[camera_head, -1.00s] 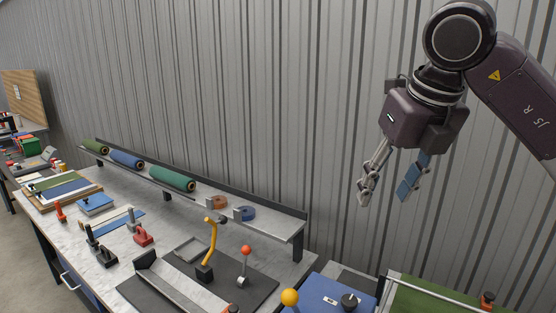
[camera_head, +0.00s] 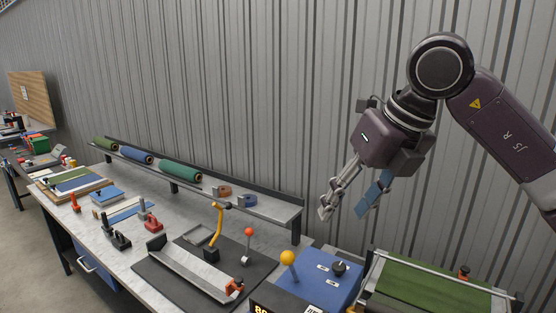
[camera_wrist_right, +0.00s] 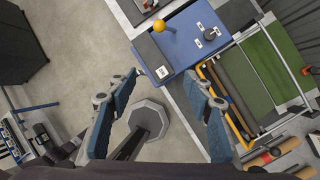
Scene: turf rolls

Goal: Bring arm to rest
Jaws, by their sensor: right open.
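My right gripper (camera_head: 345,205) is raised in front of the corrugated wall, above the right end of the workbench, with its fingers pointing down. Its fingers are apart and nothing is between them. It also shows in the right wrist view (camera_wrist_right: 160,115), with the floor, a grey post foot and a blue box below it. It touches nothing that I can see. My left gripper is in neither view.
The workbench (camera_head: 130,222) carries hand tools and a black mat (camera_head: 180,275) with a metal channel. A rear shelf holds green and blue rolls (camera_head: 179,170). A blue box (camera_head: 318,283) with a yellow knob stands beside a green turf bed (camera_head: 430,294). Air around the gripper is clear.

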